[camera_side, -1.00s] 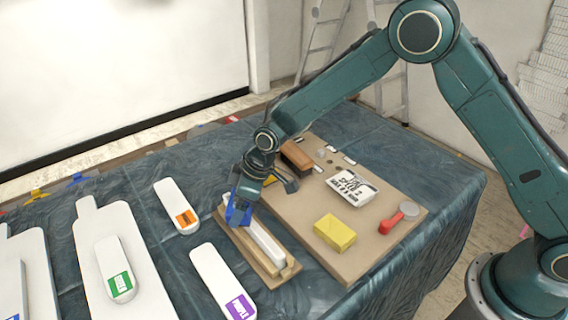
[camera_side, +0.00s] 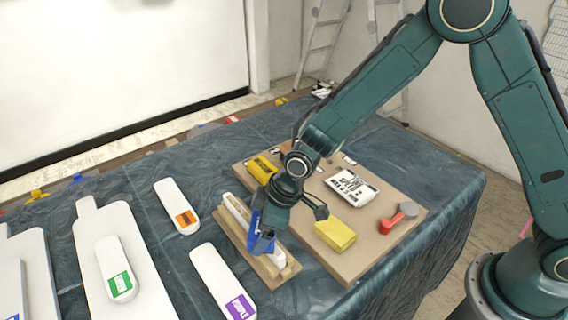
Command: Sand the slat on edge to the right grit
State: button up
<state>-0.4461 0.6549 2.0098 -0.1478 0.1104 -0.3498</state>
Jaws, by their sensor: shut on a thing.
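A white slat (camera_side: 237,211) stands on edge in a long wooden holder (camera_side: 229,230) on the blue cloth. The slat's near end shows past my gripper. My gripper (camera_side: 262,236) points down over the near half of the slat, with blue parts at its tip at the slat's top. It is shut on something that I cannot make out. A black-marked yellow block (camera_side: 261,168) and a white block with black print (camera_side: 351,187) lie on the tan board (camera_side: 376,242).
A plain yellow block (camera_side: 335,235) and a red-handled tool (camera_side: 392,223) lie on the board, right of my gripper. Cloth at right is clear.

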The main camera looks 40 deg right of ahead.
aim_at(274, 255)
jog(key=shift+s, duration=3.15)
jog(key=shift+w, duration=11.35)
notch_tip(274, 255, up, 8)
jog(key=shift+d+r, duration=0.1)
